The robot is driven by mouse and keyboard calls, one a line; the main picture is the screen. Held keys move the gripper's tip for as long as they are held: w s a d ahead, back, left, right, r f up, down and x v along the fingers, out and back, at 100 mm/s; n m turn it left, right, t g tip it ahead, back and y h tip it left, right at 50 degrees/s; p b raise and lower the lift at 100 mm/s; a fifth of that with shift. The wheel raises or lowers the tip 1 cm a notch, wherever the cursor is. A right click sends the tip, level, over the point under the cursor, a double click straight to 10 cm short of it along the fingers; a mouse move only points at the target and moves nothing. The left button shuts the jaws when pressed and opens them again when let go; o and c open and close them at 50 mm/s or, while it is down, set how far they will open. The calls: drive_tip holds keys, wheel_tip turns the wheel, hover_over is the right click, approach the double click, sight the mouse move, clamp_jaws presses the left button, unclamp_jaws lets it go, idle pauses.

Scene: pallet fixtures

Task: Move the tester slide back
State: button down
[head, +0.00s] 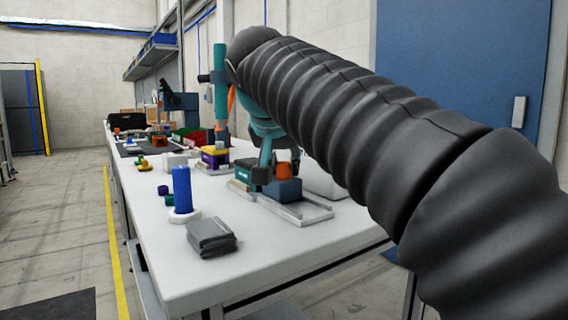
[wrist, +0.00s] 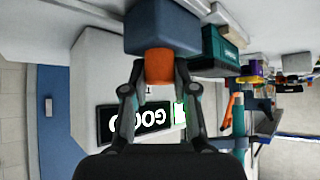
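The tester slide is a dark blue block (head: 284,190) with an orange knob (head: 284,170) on top, sitting on a pale flat base (head: 305,213) on the white table. In the wrist view, the blue block (wrist: 163,28) is at the top and the orange knob (wrist: 159,66) points down the picture. My gripper (wrist: 160,70) has one finger on each side of the knob, and its fingertips appear closed against it.
A green box (head: 245,172) stands left of the slide. A blue cylinder on a white ring (head: 182,190) and a folded grey cloth (head: 211,238) are nearer the front. A purple and yellow bin (head: 215,157) is farther back. The front right of the table is clear.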

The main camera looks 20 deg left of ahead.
sight(294, 177)
drive_tip(key=shift+s+d+f+b, duration=0.15)
drive_tip(key=shift+s+d+b, duration=0.25)
drive_tip(key=shift+s+d, duration=0.55)
drive_tip(key=shift+d, duration=0.1)
drive_tip(key=c, duration=0.9)
unclamp_jaws()
drive_tip(key=shift+s+r, duration=0.3)
drive_tip(key=shift+r, duration=0.2)
drive_tip(key=v, duration=1.1)
drive_tip(key=shift+f, duration=0.1)
